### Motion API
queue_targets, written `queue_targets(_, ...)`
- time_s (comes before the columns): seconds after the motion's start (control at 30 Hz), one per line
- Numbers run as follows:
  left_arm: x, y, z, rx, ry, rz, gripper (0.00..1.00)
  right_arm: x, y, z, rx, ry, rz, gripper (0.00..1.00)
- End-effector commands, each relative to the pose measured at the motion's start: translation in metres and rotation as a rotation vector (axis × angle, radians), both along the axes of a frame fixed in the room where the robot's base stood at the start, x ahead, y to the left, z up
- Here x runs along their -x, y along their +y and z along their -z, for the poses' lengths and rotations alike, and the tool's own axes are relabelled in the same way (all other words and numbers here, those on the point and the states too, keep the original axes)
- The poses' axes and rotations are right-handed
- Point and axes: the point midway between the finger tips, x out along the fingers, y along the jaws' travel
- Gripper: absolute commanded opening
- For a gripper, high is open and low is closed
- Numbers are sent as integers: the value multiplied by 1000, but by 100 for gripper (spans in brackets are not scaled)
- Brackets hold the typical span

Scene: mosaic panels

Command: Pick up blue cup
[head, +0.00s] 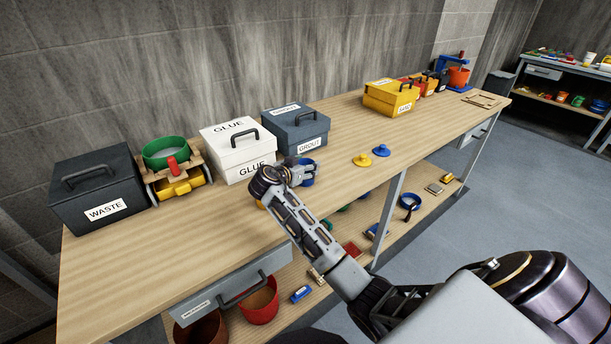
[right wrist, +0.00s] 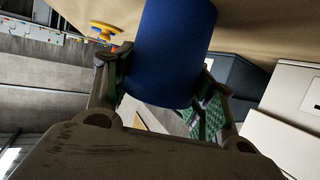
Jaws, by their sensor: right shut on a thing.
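The blue cup (head: 309,179) is on the workbench side in front of the grout box, partly hidden by my right gripper (head: 299,172) in the head view. In the right wrist view the blue cup (right wrist: 172,50) fills the space between the two fingers of my right gripper (right wrist: 163,92), one finger on each side. The right gripper is shut on it. Whether the cup touches the bench top or is slightly above it, I cannot tell. My left gripper is not in view.
On the wooden bench (head: 140,260) stand a grey grout box (head: 297,130), a white glue box (head: 237,150), a dark waste box (head: 98,190) and a yellow sand box (head: 391,97).

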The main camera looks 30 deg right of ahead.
Motion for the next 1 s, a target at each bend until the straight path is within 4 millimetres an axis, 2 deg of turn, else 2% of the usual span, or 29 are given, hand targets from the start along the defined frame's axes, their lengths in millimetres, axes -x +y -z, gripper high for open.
queue_targets(0.07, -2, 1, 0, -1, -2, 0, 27, 0, 0, 0, 0, 0, 0, 25)
queue_targets(0.47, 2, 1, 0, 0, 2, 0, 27, 0, 0, -7, -1, -3, 0, 25)
queue_targets(0.67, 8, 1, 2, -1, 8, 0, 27, -1, 1, -26, 0, -5, -1, 25)
queue_targets(1.0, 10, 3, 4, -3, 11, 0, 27, -1, 0, -76, -1, -6, 0, 25)
